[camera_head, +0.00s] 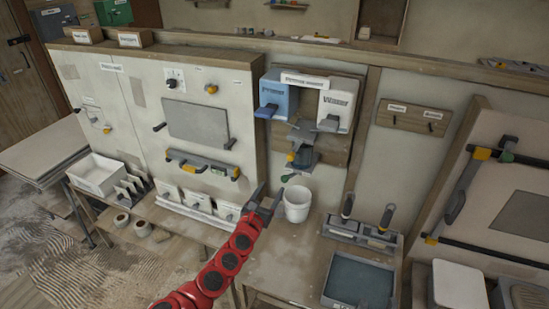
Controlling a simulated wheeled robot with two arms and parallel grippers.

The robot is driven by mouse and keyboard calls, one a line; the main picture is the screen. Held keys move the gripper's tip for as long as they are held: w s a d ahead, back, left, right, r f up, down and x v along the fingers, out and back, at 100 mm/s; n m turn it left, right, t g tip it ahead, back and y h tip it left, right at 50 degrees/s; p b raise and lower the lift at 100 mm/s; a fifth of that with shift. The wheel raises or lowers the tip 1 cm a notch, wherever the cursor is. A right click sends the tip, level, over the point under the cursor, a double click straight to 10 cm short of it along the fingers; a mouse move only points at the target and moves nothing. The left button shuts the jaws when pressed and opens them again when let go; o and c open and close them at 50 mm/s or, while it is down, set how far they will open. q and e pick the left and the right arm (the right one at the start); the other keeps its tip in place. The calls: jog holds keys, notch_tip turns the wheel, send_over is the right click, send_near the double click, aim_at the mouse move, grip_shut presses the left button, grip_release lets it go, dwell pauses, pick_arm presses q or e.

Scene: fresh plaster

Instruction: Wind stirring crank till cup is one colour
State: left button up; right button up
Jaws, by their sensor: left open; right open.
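A white cup (297,209) stands upright on the wooden bench, under a wall-mounted dispenser. What is inside the cup is too small to tell. Above the cup, a dark mechanism with a yellow part and a green knob (286,178) sticks out from the wooden backboard; it looks like the stirring crank. My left gripper (264,199), on the red arm from the lower left, is open just left of the cup. It appears empty, and I cannot tell whether it touches the cup. My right gripper is not in view.
A blue container (276,94) and a white container (335,107) hang above the crank. Handled tools in a grey holder (359,233) and a dark tray (358,284) are to the right. White boxes (196,199) line the left. Bare bench (290,258) lies in front of the cup.

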pick_arm(q)
jog(key=b, duration=0.5)
send_near(290, 159)
jog(key=b+x, duration=0.2)
jog(key=x, duration=0.2)
jog(key=b+x, duration=0.2)
jog(key=x, duration=0.3)
jog(key=shift+w+a+f, duration=0.1)
jog(key=shift+a+f, duration=0.15)
jog(key=shift+w+d+r+b, duration=0.1)
jog(key=shift+w+d+b, duration=0.15)
jog(key=shift+w, duration=0.2)
jog(key=shift+w+d+r, duration=0.1)
jog(key=shift+r, duration=0.1)
grip_shut()
